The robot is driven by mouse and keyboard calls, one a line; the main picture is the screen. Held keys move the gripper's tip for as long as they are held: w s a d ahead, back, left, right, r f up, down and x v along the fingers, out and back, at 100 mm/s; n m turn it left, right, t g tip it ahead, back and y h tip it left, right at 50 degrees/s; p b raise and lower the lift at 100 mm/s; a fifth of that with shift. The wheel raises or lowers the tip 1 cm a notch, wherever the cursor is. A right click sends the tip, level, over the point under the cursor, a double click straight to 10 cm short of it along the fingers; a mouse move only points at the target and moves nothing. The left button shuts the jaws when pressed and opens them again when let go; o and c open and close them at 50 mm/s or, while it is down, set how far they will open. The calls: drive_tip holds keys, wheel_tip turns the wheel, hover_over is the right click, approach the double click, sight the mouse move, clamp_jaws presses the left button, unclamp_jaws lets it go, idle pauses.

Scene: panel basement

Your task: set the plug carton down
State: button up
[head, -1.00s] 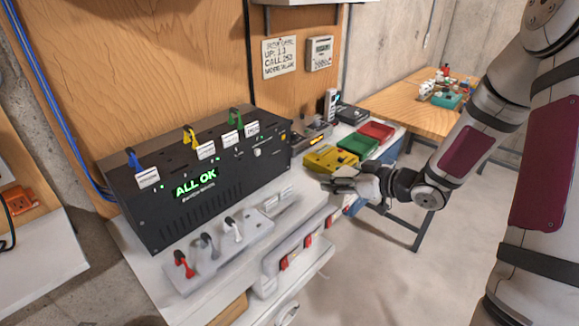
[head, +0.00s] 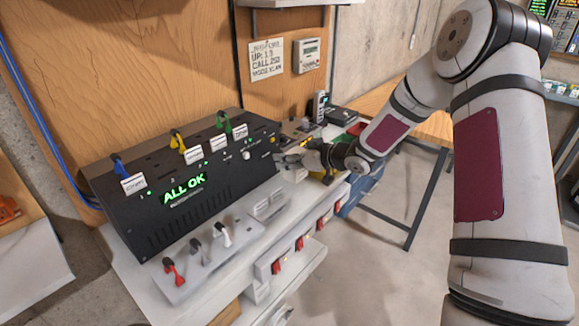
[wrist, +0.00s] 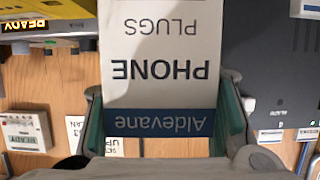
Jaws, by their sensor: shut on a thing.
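The plug carton (wrist: 158,75) is white with a blue band, and its printing reads upside down "Aldevane PHONE PLUGS" in the wrist view. My gripper (wrist: 163,118) is shut on it, with a green-lined finger along each side. In the head view my gripper (head: 288,158) is at the right end of the black "ALL OK" box (head: 185,180), above the white bench (head: 240,255). The carton is hard to make out there, and I cannot tell whether its underside touches anything.
Coloured clips stand on the black box, and a grey strip with several clips (head: 205,255) lies in front. A handset (head: 319,106) stands behind my gripper. A wooden table (head: 435,125) is beyond.

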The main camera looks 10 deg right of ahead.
drive_tip(key=shift+w+f+p, duration=0.1)
drive_tip(key=shift+f+p, duration=0.2)
drive_tip(key=shift+f, duration=1.45)
drive_tip(key=o, duration=1.3)
drive_tip(key=shift+f, duration=0.1)
drive_tip(key=shift+c, duration=0.2)
